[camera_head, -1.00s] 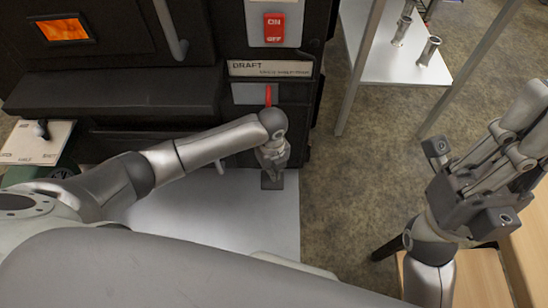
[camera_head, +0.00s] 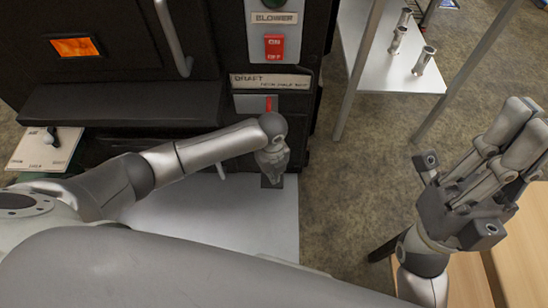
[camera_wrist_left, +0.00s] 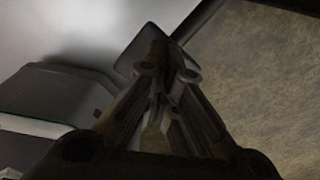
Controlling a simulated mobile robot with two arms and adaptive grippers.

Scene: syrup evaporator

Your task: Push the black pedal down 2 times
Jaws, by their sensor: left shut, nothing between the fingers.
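The black pedal (camera_head: 265,183) is a small dark plate at the foot of the dark evaporator, above a pale floor plate. In the left wrist view it is a dark square (camera_wrist_left: 150,36) just beyond the fingertips. My left gripper (camera_head: 272,174) is shut and empty, pointing down over the pedal and hiding part of it. I cannot tell whether its tips touch the pedal or how far the pedal is pressed. My right gripper (camera_head: 528,125) is far off at the right, with nothing seen in it; its opening is unclear.
The evaporator front (camera_head: 120,105) has a red switch (camera_head: 274,48), a DRAFT label (camera_head: 270,81) and a small red marker (camera_head: 269,104). A white shelf (camera_head: 385,75) with metal cylinders stands at the back right. A wooden surface (camera_head: 460,285) is below my right arm. Floor lies between.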

